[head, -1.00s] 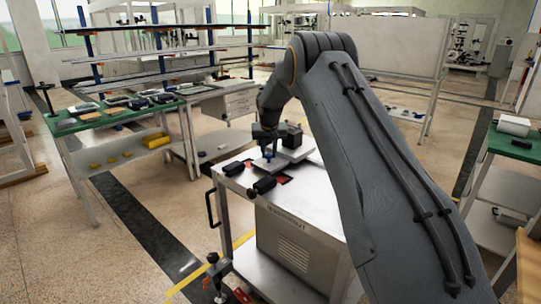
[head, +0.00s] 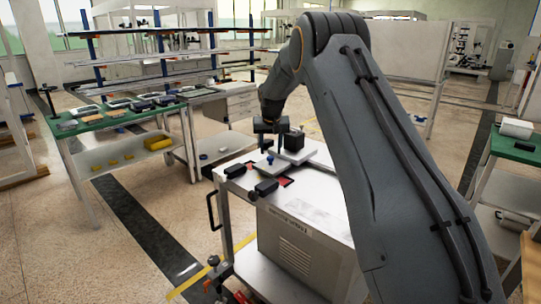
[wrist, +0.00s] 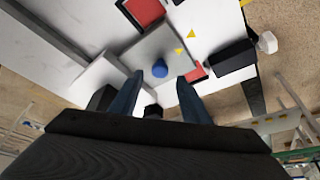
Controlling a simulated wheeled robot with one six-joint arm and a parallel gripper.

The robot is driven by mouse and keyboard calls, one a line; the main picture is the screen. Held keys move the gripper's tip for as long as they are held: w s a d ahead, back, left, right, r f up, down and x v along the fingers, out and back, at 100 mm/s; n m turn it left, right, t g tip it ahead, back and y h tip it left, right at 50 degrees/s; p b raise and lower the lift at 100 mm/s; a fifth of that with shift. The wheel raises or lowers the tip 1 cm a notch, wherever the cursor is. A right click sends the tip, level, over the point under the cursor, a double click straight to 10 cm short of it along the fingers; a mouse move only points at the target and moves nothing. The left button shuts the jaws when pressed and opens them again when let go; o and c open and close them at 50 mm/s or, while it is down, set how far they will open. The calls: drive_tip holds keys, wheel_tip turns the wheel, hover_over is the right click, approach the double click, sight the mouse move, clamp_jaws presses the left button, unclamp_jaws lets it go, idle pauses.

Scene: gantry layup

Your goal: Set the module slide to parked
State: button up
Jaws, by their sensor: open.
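The module slide shows as a grey plate (head: 284,164) on top of the white cart; it also shows in the wrist view (wrist: 172,45). A round blue knob (head: 270,158) stands on it, also clear in the wrist view (wrist: 160,68). My gripper (head: 272,146) is above the plate, near the knob, pointing down. In the wrist view, its two blue-grey fingers (wrist: 158,84) are apart with nothing between their tips, and the knob appears just beyond the gap.
Black blocks (head: 266,187) sit at the cart's front edge; one shows in the wrist view (wrist: 231,57). A dark block (head: 294,141) stands behind the plate. A green-topped bench (head: 108,118) with several parts is at left, another (head: 512,148) at right.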

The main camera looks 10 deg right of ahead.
drive_tip(key=shift+v, duration=1.85)
drive_tip(key=s+a+f+g, duration=0.1)
drive_tip(key=s, duration=1.5)
drive_tip(key=s+a+f+n+g, duration=0.1)
drive_tip(key=s+a+f, duration=0.1)
drive_tip(key=s, duration=1.5)
drive_tip(key=s+a+f+n+g, duration=0.1)
drive_tip(key=s+f+g, duration=0.1)
drive_tip(key=s, duration=1.5)
drive_tip(key=shift+s+a+f+y, duration=0.2)
drive_tip(key=shift+a+f+y, duration=0.05)
drive_tip(key=shift+a+y, duration=0.15)
drive_tip(key=shift+c, duration=0.2)
